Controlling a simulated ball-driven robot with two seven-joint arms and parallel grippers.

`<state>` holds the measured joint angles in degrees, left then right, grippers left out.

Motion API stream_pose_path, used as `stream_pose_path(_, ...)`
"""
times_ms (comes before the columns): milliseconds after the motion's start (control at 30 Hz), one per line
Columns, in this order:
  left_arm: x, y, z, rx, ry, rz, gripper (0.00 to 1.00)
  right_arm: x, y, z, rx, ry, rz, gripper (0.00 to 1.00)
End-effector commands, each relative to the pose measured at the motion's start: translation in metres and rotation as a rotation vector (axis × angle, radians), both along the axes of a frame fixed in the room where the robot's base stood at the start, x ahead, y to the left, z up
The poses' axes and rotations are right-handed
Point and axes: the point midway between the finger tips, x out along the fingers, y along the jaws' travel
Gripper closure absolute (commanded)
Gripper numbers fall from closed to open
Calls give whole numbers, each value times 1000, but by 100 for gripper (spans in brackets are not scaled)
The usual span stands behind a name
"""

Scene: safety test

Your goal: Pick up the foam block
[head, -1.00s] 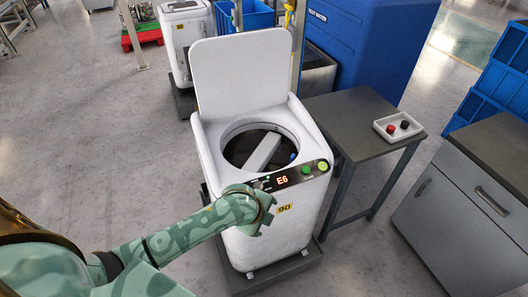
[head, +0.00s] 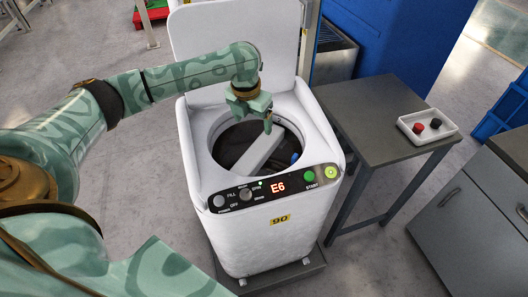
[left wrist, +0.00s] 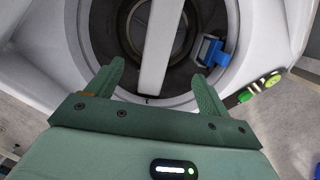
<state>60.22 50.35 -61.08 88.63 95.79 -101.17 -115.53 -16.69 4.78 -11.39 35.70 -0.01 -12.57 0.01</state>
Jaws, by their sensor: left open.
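A long pale grey block (head: 262,150), which looks like the foam block, lies in the round opening of the white washer (head: 270,262). In the left wrist view the block (left wrist: 161,45) runs from the top edge down to between my finger line. My left gripper (head: 256,116) is over the opening, above the block; it is open and empty. In the left wrist view its two green fingers (left wrist: 158,78) stand either side of the block, apart from it. The gripper hides the block's far end in the head view. My right gripper is not in view.
The washer's lid (head: 235,40) stands raised behind the opening. A blue fitting (left wrist: 211,51) sits at the drum's right side. The panel (head: 275,187) reads E6. A grey table (head: 375,120) at right holds a white tray (head: 449,131) with a red and a black knob.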

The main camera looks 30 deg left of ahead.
Motion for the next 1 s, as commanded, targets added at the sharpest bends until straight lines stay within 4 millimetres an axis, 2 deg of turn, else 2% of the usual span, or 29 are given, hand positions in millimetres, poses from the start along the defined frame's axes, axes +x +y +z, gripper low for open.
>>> stream_pose_path(200, 7, 0, -58, -1, 7, -1, 20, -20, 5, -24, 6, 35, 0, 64)
stream_pose_path(333, 11, -1, -85, -1, 5, -1, 20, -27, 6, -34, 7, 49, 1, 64)
stream_pose_path(433, 13, -1, -97, -2, 4, 0, 20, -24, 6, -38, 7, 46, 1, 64)
stream_pose_path(667, 17, 0, -111, -2, 2, -2, 20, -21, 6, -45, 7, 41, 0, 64)
stream_pose_path(900, 25, 2, -150, -2, 4, -1, 20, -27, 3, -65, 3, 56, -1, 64)
stream_pose_path(1000, 26, 2, -154, -2, 1, -1, 20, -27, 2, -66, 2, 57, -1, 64)
